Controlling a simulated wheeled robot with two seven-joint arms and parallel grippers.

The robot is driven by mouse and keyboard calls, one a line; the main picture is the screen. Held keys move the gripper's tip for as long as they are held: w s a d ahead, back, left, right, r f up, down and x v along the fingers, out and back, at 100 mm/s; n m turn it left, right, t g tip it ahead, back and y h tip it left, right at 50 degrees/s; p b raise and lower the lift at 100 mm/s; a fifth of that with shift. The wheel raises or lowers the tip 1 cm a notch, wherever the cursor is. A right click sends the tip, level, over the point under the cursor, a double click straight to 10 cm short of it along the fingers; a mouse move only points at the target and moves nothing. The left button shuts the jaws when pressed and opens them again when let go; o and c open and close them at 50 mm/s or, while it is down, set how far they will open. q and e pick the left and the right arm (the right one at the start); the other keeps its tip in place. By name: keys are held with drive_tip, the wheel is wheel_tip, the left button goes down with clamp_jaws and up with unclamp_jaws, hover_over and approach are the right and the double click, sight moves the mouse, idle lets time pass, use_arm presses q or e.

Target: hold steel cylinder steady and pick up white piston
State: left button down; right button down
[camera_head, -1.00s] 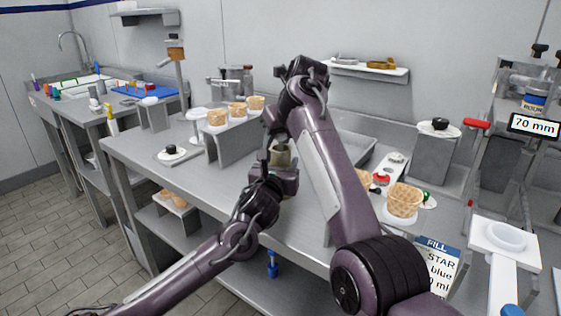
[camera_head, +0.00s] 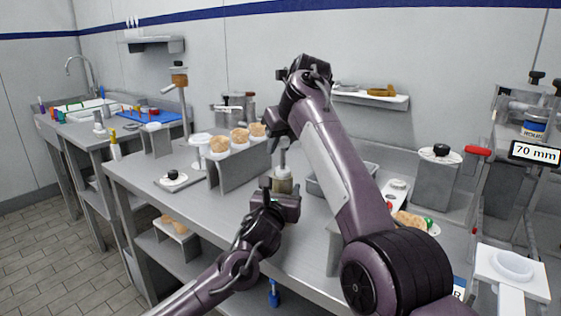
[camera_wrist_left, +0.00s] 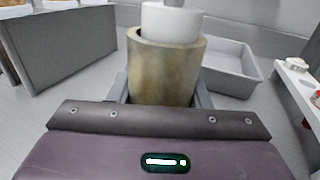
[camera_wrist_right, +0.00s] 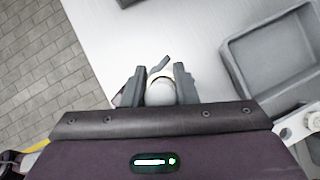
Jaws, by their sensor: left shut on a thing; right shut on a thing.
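The steel cylinder (camera_wrist_left: 165,72) looks dull and brownish, and stands upright between the fingers of my left gripper (camera_head: 280,190), which is shut on it. The white piston (camera_wrist_left: 172,22) shows at the cylinder's open top in the left wrist view; its lower end is hidden by the rim, so I cannot tell how deep it sits. My right gripper (camera_wrist_right: 160,82) is above, shut on the piston's upper part, with a round pale top between its fingers. In the head view a grey rod (camera_head: 283,158) runs between the right gripper and the cylinder.
A wall shelf (camera_head: 370,98) is behind. A small plate with a black knob (camera_head: 173,176) sits on the left of the bench.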

use_arm(q)
drive_tip(key=shift+f, duration=0.1)
use_arm(e)
drive_tip(key=shift+r, duration=2.3)
use_arm(q)
drive_tip(key=c, duration=0.7)
unclamp_jaws()
drive_tip(key=shift+s, duration=0.15)
drive_tip(key=v, duration=1.1)
drive_tip(key=shift+s+a, duration=0.15)
drive_tip(key=shift+s, duration=0.2)
drive_tip(key=shift+w, duration=0.1)
drive_tip(key=x, duration=1.1)
drive_tip(key=shift+w, duration=0.4)
use_arm(e)
wheel_tip(320, 180, down, 3)
drive_tip(key=shift+r, duration=0.15)
drive_tip(key=shift+f, duration=0.95)
